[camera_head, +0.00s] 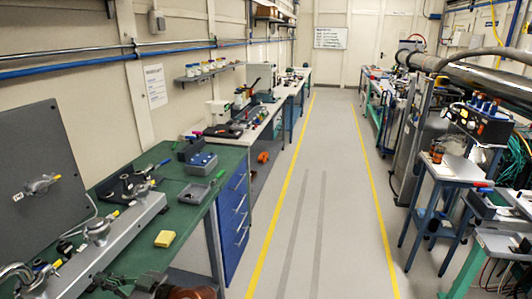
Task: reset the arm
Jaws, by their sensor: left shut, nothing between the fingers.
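My right gripper is not in view.
A grey metal rail with clamps (118,239) runs along the bench, before an upright dark panel (45,165). A grey tray (194,194) lies further back. The aisle floor (320,200) between yellow lines is clear. Small equipment tables (455,167) stand right.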

